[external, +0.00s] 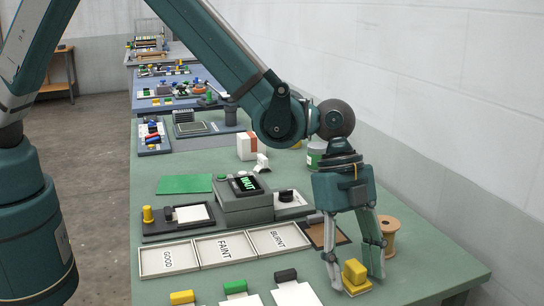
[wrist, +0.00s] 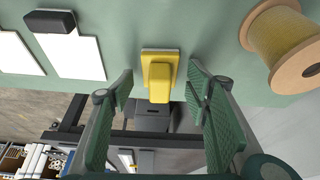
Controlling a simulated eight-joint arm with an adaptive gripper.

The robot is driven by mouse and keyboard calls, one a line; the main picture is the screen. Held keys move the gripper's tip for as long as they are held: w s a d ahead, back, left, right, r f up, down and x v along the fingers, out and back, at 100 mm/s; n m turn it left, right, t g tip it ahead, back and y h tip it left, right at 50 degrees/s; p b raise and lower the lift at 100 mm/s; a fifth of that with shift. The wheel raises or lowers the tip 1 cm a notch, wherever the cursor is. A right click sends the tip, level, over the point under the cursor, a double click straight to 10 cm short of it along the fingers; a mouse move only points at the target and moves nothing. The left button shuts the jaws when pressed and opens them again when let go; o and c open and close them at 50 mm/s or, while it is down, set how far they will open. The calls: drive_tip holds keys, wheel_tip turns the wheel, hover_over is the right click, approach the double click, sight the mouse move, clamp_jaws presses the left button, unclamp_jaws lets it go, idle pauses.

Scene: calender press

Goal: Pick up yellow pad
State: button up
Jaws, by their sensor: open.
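The yellow pad (external: 355,273) is a yellow block with a pale base, on the green table near its front right edge. It also shows in the wrist view (wrist: 160,72), at top centre. My gripper (external: 357,280) points down over the pad, with one finger on each side of it. In the wrist view my gripper (wrist: 160,88) is open, with a gap between each finger and the yellow block. The external view does not show clearly whether a finger touches the pad.
A wooden spool (external: 390,236) stands close to the right finger. White cards with a black clip (external: 286,275), a green clip (external: 235,287) and a yellow clip (external: 182,297) lie to the left. Trays marked GOOD, FAINT and BURNT (external: 225,247) are behind. The table edge is close.

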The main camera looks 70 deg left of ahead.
sight(356, 265)
drive_tip(key=shift+f, duration=0.1)
idle(0.5)
drive_tip(key=c, duration=1)
drive_tip(key=shift+r+p, duration=0.35)
drive_tip(key=shift+r, duration=4.7)
